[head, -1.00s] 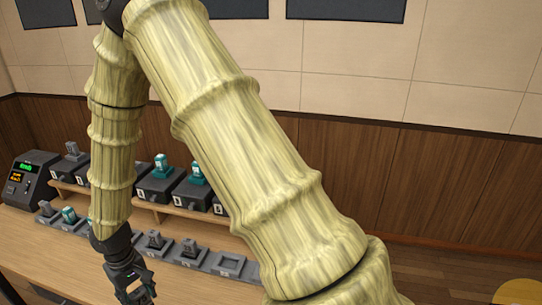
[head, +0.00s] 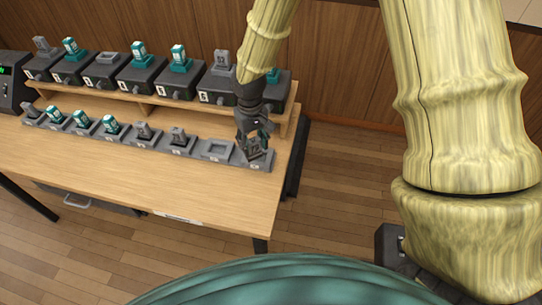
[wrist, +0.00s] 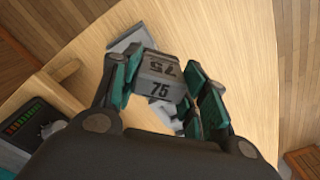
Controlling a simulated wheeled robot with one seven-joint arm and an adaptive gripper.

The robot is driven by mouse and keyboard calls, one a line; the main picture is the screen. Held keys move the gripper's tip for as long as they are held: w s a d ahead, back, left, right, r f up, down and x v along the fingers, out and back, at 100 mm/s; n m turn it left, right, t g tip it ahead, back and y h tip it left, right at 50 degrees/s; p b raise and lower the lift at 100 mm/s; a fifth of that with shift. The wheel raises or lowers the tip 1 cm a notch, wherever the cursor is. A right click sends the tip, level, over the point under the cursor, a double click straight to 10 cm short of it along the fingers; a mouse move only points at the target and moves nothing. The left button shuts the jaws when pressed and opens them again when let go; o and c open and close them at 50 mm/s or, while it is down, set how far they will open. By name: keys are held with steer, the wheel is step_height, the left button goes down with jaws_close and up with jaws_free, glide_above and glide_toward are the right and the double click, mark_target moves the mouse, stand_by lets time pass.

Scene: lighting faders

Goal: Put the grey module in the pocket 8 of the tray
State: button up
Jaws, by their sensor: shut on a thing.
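My gripper (head: 257,150) is shut on a grey module (wrist: 158,72) marked 75, held between the teal-padded fingers in the wrist view. In the head view the gripper points down at the right end of the long grey tray (head: 198,153), over its last pocket. The fingers and module hide most of that pocket, and I cannot tell whether the module is seated in it or just above it. The pocket to its left (head: 217,149) is empty. The other pockets hold grey and teal modules. A grey part of the tray shows behind the module in the wrist view (wrist: 130,37).
A raised wooden shelf (head: 160,99) behind the tray carries a row of dark boxes with grey and teal modules, close behind my gripper. A dark device (head: 10,95) stands at the left. The table front (head: 150,180) is clear.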

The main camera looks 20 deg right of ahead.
steer(key=n, duration=0.1)
steer(key=a+n, duration=0.1)
steer(key=n, duration=0.1)
steer(key=w+a+n+b, duration=0.1)
steer(key=shift+a+f+n, duration=0.2)
steer(key=shift+f+n, duration=0.2)
steer(key=w+a+n+b, duration=0.3)
steer(key=a+n+b, duration=0.55)
steer(key=n, duration=1.35)
steer(key=shift+n, duration=0.3)
steer(key=d+p, duration=0.2)
steer(key=d, duration=0.2)
steer(key=d+f+p, duration=0.1)
steer(key=d+p, duration=0.1)
steer(key=d, duration=0.3)
steer(key=d+f+p, duration=0.1)
steer(key=d+p, duration=0.1)
steer(key=d, duration=0.2)
steer(key=shift+w+d, duration=0.1)
steer(key=shift+d, duration=0.05)
step_height(320, 180, down, 3)
steer(key=shift+d+p, duration=0.1)
steer(key=shift+p, duration=0.5)
steer(key=shift+f, duration=0.35)
